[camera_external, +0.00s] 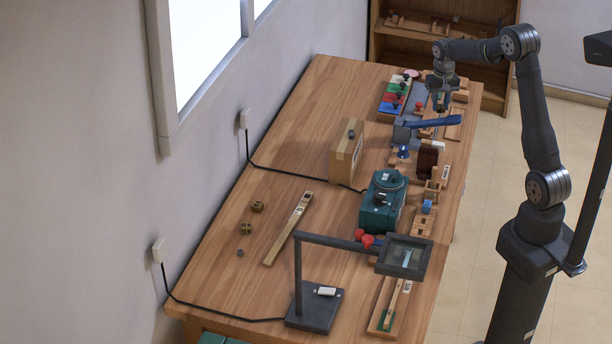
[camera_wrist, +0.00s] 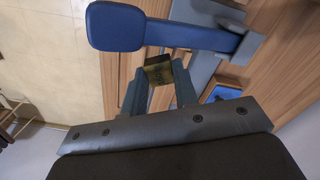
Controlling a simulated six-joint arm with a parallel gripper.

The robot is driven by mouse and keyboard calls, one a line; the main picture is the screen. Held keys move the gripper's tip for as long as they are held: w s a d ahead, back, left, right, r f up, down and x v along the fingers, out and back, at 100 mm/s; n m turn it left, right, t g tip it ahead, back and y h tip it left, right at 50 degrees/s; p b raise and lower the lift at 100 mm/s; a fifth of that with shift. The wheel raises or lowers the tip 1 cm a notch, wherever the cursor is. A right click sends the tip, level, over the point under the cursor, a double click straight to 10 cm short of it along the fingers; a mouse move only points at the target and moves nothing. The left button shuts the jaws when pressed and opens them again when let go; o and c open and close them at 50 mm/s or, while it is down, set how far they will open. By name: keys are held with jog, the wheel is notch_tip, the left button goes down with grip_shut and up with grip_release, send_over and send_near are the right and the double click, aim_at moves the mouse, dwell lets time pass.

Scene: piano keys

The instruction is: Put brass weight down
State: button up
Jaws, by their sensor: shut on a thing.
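The brass weight (camera_wrist: 160,76), a small dark yellow block, sits between the fingertips of my gripper (camera_wrist: 158,70) in the wrist view. The fingers are shut on it. In the external view my gripper (camera_external: 440,104) is over the far right part of the workbench, beside the blue lever (camera_external: 433,122); the held weight is too small to make out there. In the wrist view the blue lever (camera_wrist: 170,34) lies just beyond the fingertips. Whether the weight touches anything under it cannot be told.
Two other brass-coloured blocks (camera_external: 257,207) (camera_external: 246,229) and a small grey one (camera_external: 240,253) lie on the left of the workbench (camera_external: 215,285). A green machine (camera_external: 380,207), a wooden box (camera_external: 346,152) and a magnifier lamp (camera_external: 405,253) stand nearer.

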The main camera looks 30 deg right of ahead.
jog(key=d, duration=0.5)
jog(key=a, duration=0.6)
jog(key=s+a+f+n, duration=0.1)
jog(key=s+a+n, duration=0.4)
jog(key=a, duration=0.4)
jog(key=s+a+f+n, duration=0.1)
jog(key=s+a+n, duration=0.2)
jog(key=a+n, duration=0.5)
jog(key=shift+m, duration=0.3)
jog(key=a+f, duration=0.2)
jog(key=a, duration=0.2)
jog(key=a+f, duration=0.2)
jog(key=a, duration=0.2)
jog(key=a+f, duration=0.2)
jog(key=a, duration=0.2)
jog(key=shift+a+f, duration=0.15)
jog(key=shift+f, duration=0.25)
jog(key=shift+a+f, duration=0.35)
jog(key=shift+a, duration=0.05)
jog(key=shift+f, duration=1.85)
